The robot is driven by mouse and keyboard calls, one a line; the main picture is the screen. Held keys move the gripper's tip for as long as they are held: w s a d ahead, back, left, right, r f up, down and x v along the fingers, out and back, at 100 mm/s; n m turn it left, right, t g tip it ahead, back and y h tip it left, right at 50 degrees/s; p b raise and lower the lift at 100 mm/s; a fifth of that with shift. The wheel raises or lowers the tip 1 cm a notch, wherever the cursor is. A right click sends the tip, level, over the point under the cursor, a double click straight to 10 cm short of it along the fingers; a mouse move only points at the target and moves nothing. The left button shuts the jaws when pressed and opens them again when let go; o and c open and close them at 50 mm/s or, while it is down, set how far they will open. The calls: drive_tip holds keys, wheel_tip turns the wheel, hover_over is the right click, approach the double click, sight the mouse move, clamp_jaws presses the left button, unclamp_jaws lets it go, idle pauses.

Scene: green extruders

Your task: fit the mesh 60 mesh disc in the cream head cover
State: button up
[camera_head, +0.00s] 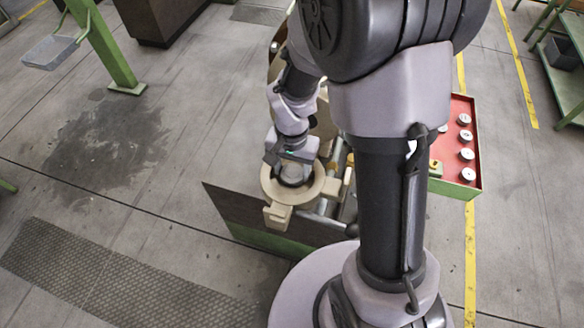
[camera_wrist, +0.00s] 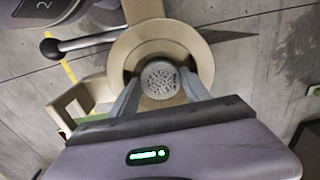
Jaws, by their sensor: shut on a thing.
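The cream head cover (camera_head: 272,192) is a thick ring with a block at its front edge, below my wrist in the head view. In the wrist view the cream ring (camera_wrist: 122,50) surrounds a dark central opening. A round grey perforated disc (camera_wrist: 160,76), seemingly the mesh disc, shows in the middle of that opening. My gripper (camera_wrist: 160,84) is shut on the disc, one finger on each side. In the head view my gripper (camera_head: 294,166) is over the ring. I cannot tell whether the disc is seated or held just above; no mesh number is readable.
A red-topped green cart (camera_head: 482,160) with several round silver pieces (camera_head: 466,154) stands to the right. A green post (camera_head: 115,50) stands at upper left. The left floor is mostly clear.

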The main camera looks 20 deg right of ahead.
idle(0.3)
drive_tip(key=shift+f+b, duration=0.5)
drive_tip(key=shift+b, duration=0.05)
drive_tip(key=shift+r, duration=0.1)
drive_tip(key=o, duration=1.6)
wheel_tip(320, 180, up, 8)
drive_tip(key=p, duration=0.6)
